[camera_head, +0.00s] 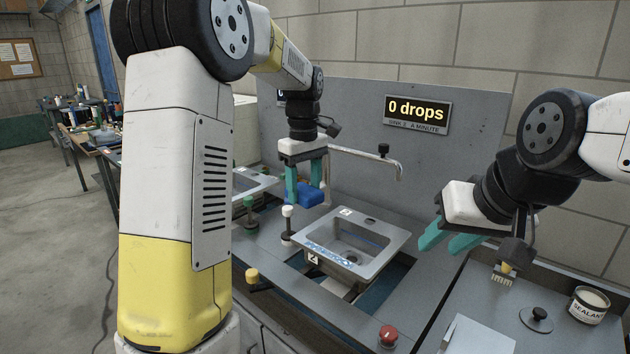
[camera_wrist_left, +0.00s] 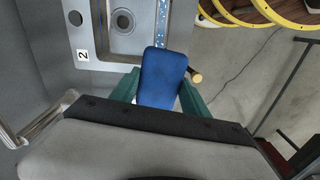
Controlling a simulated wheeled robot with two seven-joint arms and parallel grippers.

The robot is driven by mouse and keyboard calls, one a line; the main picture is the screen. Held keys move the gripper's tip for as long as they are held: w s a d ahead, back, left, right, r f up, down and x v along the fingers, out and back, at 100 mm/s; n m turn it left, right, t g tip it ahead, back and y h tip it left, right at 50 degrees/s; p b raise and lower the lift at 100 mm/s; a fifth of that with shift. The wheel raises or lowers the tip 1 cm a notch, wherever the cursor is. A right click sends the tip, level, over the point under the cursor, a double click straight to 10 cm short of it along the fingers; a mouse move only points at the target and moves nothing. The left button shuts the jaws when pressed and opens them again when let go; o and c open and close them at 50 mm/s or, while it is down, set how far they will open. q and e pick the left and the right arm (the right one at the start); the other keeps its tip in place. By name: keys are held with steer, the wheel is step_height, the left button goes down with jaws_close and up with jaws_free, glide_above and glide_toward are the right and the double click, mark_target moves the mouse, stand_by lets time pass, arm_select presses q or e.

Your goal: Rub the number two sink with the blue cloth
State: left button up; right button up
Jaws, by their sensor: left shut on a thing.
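The number two sink (camera_head: 376,240) is a grey metal basin with a "2" label, set in the bench; it also shows in the left wrist view (camera_wrist_left: 88,42). A blue and white patch lies along its near rim (camera_head: 330,252). My left gripper (camera_head: 307,186) is shut on the blue cloth (camera_head: 303,195), held above and to the left of the sink, apart from it. The cloth (camera_wrist_left: 162,77) shows as a blue block between the green fingers in the left wrist view. My right gripper (camera_head: 452,241) has its fingers apart, with nothing seen between them, right of the sink.
A faucet (camera_head: 370,160) reaches over behind the sink. A sign (camera_head: 417,113) reads "0 drops". A red button (camera_head: 388,335) and a yellow knob (camera_head: 252,275) are in front. A small brush (camera_head: 503,273), a black-knobbed disc (camera_head: 536,318) and a sealant can (camera_head: 589,304) stand at right.

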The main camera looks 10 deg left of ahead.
arm_select(q)
steer(key=shift+w+f, duration=0.25)
steer(key=shift+w, duration=0.05)
steer(key=shift+f, duration=2.25)
steer(key=shift+a, duration=0.15)
